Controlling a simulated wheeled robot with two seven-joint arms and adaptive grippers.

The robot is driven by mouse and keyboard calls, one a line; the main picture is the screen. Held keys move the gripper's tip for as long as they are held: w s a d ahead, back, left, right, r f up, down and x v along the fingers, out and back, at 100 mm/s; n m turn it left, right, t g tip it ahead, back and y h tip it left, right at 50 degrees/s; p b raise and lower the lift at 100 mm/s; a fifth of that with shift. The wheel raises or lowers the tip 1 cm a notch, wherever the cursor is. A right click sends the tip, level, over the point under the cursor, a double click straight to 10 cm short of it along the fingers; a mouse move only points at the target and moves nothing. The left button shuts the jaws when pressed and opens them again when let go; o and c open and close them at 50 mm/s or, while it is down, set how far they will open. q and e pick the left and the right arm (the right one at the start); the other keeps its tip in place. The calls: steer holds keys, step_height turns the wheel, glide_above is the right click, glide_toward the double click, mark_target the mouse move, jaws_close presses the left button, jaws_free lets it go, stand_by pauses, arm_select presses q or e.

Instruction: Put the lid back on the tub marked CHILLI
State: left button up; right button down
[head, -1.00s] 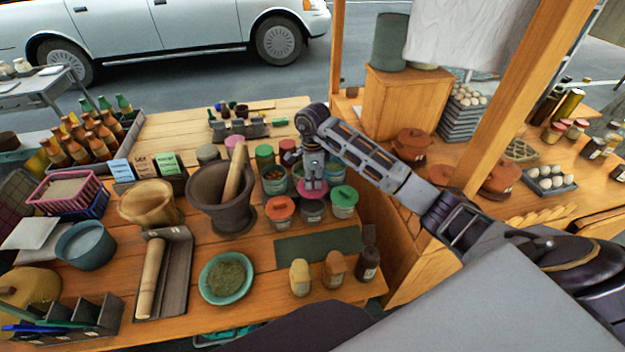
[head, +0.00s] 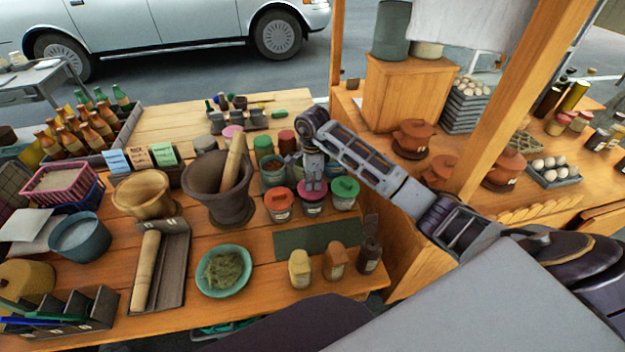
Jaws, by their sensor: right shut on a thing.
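My right gripper (head: 313,182) reaches down over the middle tub of the front row and is shut on a pink lid (head: 311,194). The lid is level and appears to sit on or just above the rim of that pale-labelled tub (head: 312,209); I cannot tell if it is fully seated. A red-lidded tub (head: 279,206) stands to its left and a green-lidded tub (head: 344,194) to its right. An open tub (head: 273,172) stands behind. The labels are too small to read, so CHILLI cannot be made out. My left gripper is not in view.
More lidded tubs (head: 263,148) stand behind. A wooden post (head: 500,100) rises to the right.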

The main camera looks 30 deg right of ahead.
steer(key=shift+f, duration=0.5)
stand_by(0.3)
steer(key=shift+b, duration=0.35)
stand_by(0.6)
stand_by(1.0)
